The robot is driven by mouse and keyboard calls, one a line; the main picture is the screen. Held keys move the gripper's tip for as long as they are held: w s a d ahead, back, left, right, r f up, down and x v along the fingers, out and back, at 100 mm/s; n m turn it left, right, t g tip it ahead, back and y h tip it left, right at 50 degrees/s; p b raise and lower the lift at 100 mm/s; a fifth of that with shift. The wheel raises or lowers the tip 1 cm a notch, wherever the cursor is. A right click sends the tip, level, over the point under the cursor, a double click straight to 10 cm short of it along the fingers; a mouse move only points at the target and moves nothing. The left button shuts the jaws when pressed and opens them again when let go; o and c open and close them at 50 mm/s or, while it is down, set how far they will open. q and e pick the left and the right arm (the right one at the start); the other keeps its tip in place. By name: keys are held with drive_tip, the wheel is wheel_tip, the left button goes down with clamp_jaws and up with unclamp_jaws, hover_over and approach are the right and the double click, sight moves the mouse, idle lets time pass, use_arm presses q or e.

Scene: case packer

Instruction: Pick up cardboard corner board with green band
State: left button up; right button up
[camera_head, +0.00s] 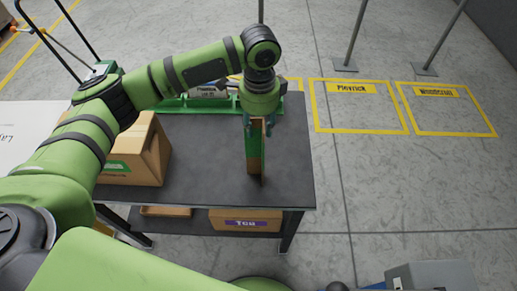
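The cardboard corner board (254,163) stands upright near the right part of the dark table (210,187). It is a tall brown piece with a green band on its upper part. My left gripper (257,124) points down from above, with its fingers around the top of the board. The fingers hide part of the board's top, and I cannot tell whether they press on it or stand apart from it. My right gripper is not in view.
A cardboard box (147,153) stands on the table at left. A green rack (172,106) lines the table's back edge. A box with a purple label (245,221) sits on the shelf below. Yellow marked floor areas (358,107) at right look empty.

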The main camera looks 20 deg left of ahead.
sight(255, 146)
use_arm(q)
drive_tip(key=shift+f, duration=1.3)
clamp_jaws()
drive_tip(key=shift+r, duration=0.1)
